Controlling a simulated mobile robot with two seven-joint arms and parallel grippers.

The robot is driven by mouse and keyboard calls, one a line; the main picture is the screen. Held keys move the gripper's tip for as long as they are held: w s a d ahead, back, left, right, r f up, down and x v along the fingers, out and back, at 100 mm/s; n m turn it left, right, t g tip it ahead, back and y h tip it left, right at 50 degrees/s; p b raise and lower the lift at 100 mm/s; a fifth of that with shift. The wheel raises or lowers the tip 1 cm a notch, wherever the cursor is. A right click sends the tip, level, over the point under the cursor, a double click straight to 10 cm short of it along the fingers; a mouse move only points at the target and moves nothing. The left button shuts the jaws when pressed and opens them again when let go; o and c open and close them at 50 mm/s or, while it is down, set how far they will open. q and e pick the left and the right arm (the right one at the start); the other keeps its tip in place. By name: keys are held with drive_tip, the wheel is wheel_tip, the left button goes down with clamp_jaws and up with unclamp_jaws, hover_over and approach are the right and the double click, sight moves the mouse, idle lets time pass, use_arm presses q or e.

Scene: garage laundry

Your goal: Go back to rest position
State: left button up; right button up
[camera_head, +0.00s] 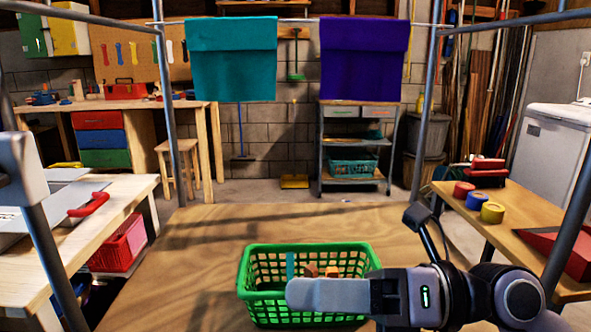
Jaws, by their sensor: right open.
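My right gripper (300,294) reaches in from the lower right, over the front of a green plastic basket (253,262). It is seen side-on, and its fingers overlap into one grey shape. It is open, with nothing seen between its fingers. The basket stands on a wooden tabletop (190,262) and holds a few small items, among them a teal one and brown or orange ones. The gripper hides part of the basket's front. My left gripper is not in view; a grey part at the left edge seems to belong to my left arm.
A teal cloth (232,62) and a purple cloth (363,60) hang from a rail above the table's far side. Metal posts rise at both sides. A side table (530,222) with tape rolls stands right; a workbench (75,225) stands left. The tabletop left of the basket is clear.

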drive_tip(key=w+d+r+m+t, duration=0.2)
drive_tip(key=d+m+t, duration=0.2)
drive_tip(key=m+t, duration=0.55)
drive_tip(key=w+d+r+m+t, duration=0.2)
drive_tip(key=w+d+m+t, duration=0.15)
drive_tip(key=m+t, duration=0.55)
drive_tip(key=w+d+f+m+h, duration=0.3)
drive_tip(key=d+f+m+h, duration=0.9)
drive_tip(key=m+h, duration=0.6)
drive_tip(key=s+d+f+m+g+h, duration=0.1)
drive_tip(key=s+f+m+g, duration=0.15)
drive_tip(key=f, duration=0.45)
drive_tip(key=s+d+f+m+g, duration=0.2)
drive_tip(key=s+f+g, duration=0.2)
drive_tip(key=f, duration=0.3)
drive_tip(key=s+a+f+m+g+y, duration=0.1)
drive_tip(key=s+f+m+g, duration=0.1)
drive_tip(key=s+f+g, duration=0.95)
drive_tip(key=w+a+f+t+y, duration=0.3)
drive_tip(key=a+f+t, duration=0.2)
drive_tip(key=f+t, duration=0.3)
wheel_tip(320, 180, up, 16)
drive_tip(key=d+p, duration=0.1)
drive_tip(key=p, duration=1.6)
drive_tip(key=shift+s+d+f+n+t+h, duration=0.15)
drive_tip(key=shift+s+d+n+t+h, duration=0.2)
drive_tip(key=shift+t+h, duration=0.1)
